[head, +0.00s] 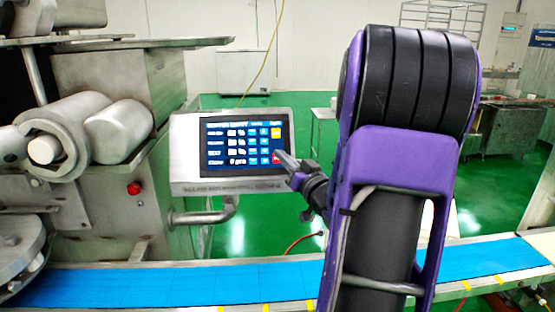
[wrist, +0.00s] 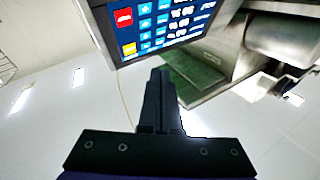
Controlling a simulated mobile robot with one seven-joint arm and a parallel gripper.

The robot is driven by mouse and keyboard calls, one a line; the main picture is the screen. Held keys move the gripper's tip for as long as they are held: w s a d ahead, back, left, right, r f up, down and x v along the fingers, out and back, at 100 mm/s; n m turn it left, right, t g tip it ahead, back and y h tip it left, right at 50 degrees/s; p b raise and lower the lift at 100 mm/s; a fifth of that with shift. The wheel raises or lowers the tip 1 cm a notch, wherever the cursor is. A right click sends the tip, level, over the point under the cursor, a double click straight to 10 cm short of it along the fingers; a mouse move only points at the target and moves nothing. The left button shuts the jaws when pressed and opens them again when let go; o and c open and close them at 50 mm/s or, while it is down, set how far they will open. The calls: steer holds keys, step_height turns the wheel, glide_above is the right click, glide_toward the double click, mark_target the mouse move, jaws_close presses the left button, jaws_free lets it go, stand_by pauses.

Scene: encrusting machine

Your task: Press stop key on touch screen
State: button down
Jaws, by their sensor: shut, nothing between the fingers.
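The touch screen (head: 245,144) sits in a grey metal housing, lit blue with rows of keys. A red key (head: 277,159) is at its lower right and a yellow key (head: 276,132) at its upper right; their labels are too small to read. My gripper (head: 280,154) is shut and empty, its tip overlapping part of the red key in the head view. I cannot tell whether it touches. In the wrist view the shut fingers (wrist: 161,72) show below the screen (wrist: 165,22), with the red key (wrist: 123,17) and yellow key (wrist: 129,49) up and left of the fingertips.
A blue conveyor belt (head: 180,287) runs across the front. The metal machine with rollers (head: 75,130) stands left of the screen. A red button (head: 134,188) is on its side. A pipe (head: 205,214) is below the screen. My arm hides the area to the right.

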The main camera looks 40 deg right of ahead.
steer(key=w+d+f+b, duration=0.3)
steer(key=w+d+f, duration=0.1)
steer(key=w, duration=0.2)
steer(key=shift+w+f, duration=0.15)
steer(key=shift+f, duration=0.1)
steer(key=shift+w+f, duration=0.1)
stand_by(2.0)
steer(key=shift+w+d+f+b, duration=0.15)
steer(key=shift+w+b, duration=0.1)
steer(key=shift+b, duration=0.1)
steer(key=shift+w+d+f, duration=0.1)
steer(key=shift+w, duration=0.1)
stand_by(0.5)
steer(key=shift+s, duration=0.1)
steer(key=shift+s+a+r, duration=0.3)
steer(key=shift+s+r, duration=0.05)
steer(key=shift+s, duration=0.1)
stand_by(0.4)
steer(key=shift+s+a+r+p, duration=0.2)
steer(key=shift+s+a+r, duration=0.25)
steer(key=shift+s, duration=0.15)
steer(key=shift+s+a+r+p, duration=0.3)
steer(key=shift+s+r, duration=0.1)
steer(key=shift+s, duration=0.25)
steer(key=shift+s+a+r+p, duration=0.15)
steer(key=shift+s+a+r, duration=0.3)
steer(key=shift+s, duration=0.15)
